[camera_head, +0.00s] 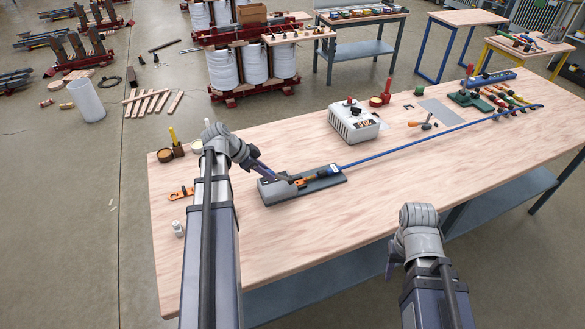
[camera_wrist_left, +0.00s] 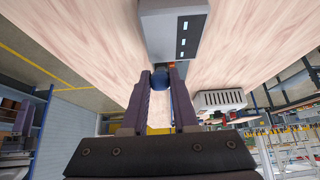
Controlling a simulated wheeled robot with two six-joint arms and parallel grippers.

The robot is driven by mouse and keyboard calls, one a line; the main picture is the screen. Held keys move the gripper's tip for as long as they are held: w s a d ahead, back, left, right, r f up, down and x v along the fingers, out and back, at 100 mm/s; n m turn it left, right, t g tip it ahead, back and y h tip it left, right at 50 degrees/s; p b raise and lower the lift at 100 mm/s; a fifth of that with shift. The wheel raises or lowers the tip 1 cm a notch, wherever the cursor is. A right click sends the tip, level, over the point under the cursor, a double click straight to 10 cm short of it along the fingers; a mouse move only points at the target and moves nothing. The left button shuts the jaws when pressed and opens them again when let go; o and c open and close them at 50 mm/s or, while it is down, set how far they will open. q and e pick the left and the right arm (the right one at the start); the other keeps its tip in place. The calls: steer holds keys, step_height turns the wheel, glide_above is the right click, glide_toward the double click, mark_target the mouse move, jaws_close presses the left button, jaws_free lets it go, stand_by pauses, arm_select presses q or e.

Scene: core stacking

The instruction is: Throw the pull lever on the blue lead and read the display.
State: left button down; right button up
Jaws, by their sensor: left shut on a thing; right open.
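The grey lever unit (camera_head: 275,193) lies on the wooden bench, with an orange part (camera_head: 302,184) on it. The blue lead (camera_head: 440,134) runs from its right end across the bench. My left gripper (camera_head: 288,178) reaches down to the unit. My right gripper (camera_head: 391,268) is open and empty near the bench's front edge.
Coloured connectors (camera_head: 508,99) and a green-based part (camera_head: 470,98) stand at the lead's far end. An orange piece (camera_head: 181,193), a small white bottle (camera_head: 178,229) and round pots (camera_head: 165,155) are at the left. The bench's front middle is clear.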

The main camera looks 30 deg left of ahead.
arm_select(q)
steer(key=shift+s+a+f+b, duration=0.3)
steer(key=shift+s+f+b, duration=0.05)
steer(key=shift+f+b, duration=0.3)
steer(key=shift+s+a+f+b, duration=0.25)
steer(key=shift+s+f+b, duration=0.05)
steer(key=shift+f+b, duration=0.3)
steer(key=c, duration=0.6)
jaws_free()
steer(key=shift+r, duration=0.15)
steer(key=shift+r+p, duration=0.1)
steer(key=shift+p, duration=0.2)
steer(key=p+v, duration=0.6)
steer(key=v, duration=0.1)
steer(key=shift+s+r, duration=0.2)
steer(key=shift+a, duration=0.1)
